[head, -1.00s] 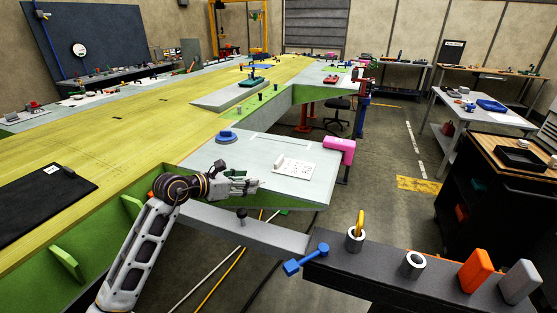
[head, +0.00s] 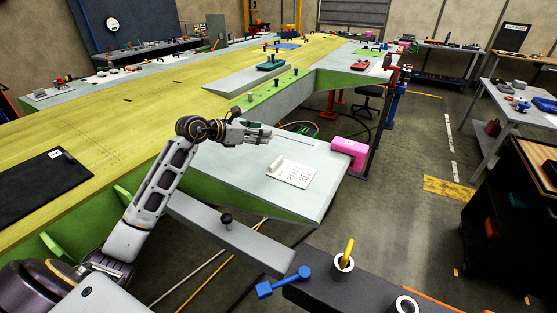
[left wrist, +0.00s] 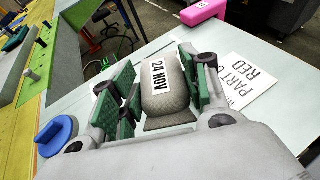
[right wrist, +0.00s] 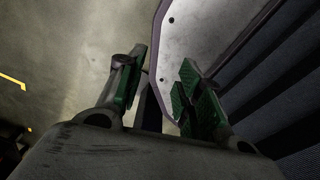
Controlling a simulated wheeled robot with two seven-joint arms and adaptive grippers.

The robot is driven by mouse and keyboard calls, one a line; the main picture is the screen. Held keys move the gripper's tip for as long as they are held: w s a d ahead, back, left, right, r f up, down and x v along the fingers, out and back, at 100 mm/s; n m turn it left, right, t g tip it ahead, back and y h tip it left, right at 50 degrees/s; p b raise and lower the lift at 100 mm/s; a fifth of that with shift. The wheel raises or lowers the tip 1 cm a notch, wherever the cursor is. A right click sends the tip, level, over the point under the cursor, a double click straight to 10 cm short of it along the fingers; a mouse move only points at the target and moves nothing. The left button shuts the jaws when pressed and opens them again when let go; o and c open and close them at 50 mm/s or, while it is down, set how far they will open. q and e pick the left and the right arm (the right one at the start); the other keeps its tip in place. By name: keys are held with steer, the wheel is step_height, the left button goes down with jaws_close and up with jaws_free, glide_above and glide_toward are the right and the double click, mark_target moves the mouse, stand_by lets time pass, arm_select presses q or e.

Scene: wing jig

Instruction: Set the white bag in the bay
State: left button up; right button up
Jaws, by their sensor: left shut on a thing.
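My left gripper (head: 268,134) is over the far left part of the pale grey panel. In the head view I cannot make the bag out clearly at the fingers. My right gripper (right wrist: 155,90) is open and empty in the right wrist view. I cannot pick out the bay with certainty.
A printed sheet (head: 292,174) lies on the panel (head: 235,172). A pink block (head: 349,150) is at its right edge. A blue round knob (left wrist: 56,135) stands left of the left gripper.

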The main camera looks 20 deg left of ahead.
arm_select(q)
steer(key=shift+w+r, duration=0.15)
steer(key=shift+w, duration=0.15)
steer(key=shift+w+r, duration=0.1)
steer(key=shift+a, duration=0.1)
arm_select(e)
steer(key=shift+s+d, duration=0.2)
steer(key=shift+s, duration=0.3)
steer(key=shift+d, duration=0.1)
arm_select(q)
steer(key=shift+f, duration=0.4)
step_height(320, 180, down, 4)
steer(key=shift+f+p, duration=0.1)
steer(key=shift+p, duration=0.4)
steer(key=shift+f, duration=0.65)
arm_select(e)
steer(key=shift+w+d+r, duration=0.25)
steer(key=shift+w+r, duration=0.2)
steer(key=shift+r, duration=0.15)
steer(key=shift+a, duration=0.15)
